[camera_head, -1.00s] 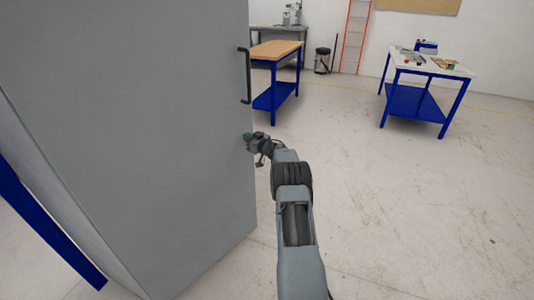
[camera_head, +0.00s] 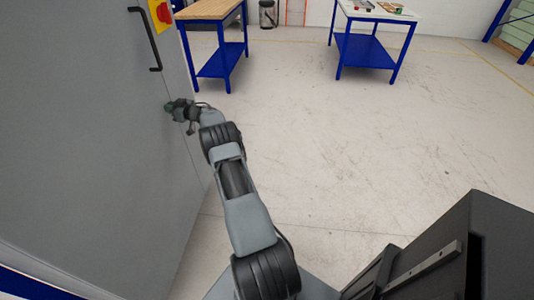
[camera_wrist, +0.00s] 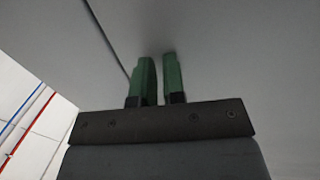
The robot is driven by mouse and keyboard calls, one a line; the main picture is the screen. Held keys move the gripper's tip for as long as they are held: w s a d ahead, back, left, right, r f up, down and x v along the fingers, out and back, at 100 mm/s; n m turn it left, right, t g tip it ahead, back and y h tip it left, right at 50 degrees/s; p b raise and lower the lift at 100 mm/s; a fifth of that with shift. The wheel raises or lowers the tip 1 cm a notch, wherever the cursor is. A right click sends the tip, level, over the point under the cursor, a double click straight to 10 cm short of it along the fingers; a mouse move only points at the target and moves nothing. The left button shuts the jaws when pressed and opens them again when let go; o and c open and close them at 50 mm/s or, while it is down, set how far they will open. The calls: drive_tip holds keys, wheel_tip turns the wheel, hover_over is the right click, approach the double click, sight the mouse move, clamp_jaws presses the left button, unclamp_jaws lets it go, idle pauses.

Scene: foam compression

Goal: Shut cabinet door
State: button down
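The grey cabinet door (camera_head: 85,130) fills the left of the head view. Its black bar handle (camera_head: 148,40) stands near its right edge. A thin dark seam runs down between the door and the narrow grey cabinet side strip (camera_head: 187,125); I cannot tell whether the door is fully flush. My gripper (camera_head: 170,106) is below the handle, at the door near this seam. In the wrist view, its two green fingers (camera_wrist: 160,80) stand slightly apart with nothing seen between them. Their tips are at or very near the grey surface; contact is unclear. The handle is not in the wrist view.
A yellow and red switch (camera_head: 161,13) is on the cabinet right of the handle. A wood-topped blue bench (camera_head: 218,50) and a white-topped blue table (camera_head: 368,48) stand behind. The concrete floor (camera_head: 350,160) to the right is clear.

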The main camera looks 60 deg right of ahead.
drive_tip(key=shift+w+a+r, duration=0.45)
drive_tip(key=shift+a+r, duration=0.15)
drive_tip(key=shift+r, duration=0.1)
drive_tip(key=shift+d, duration=0.2)
drive_tip(key=shift+s, duration=0.1)
drive_tip(key=s+d+f+p, duration=0.1)
drive_tip(key=s+d, duration=0.6)
drive_tip(key=s, duration=0.6)
drive_tip(key=shift+d+f, duration=0.15)
drive_tip(key=shift+f, duration=0.05)
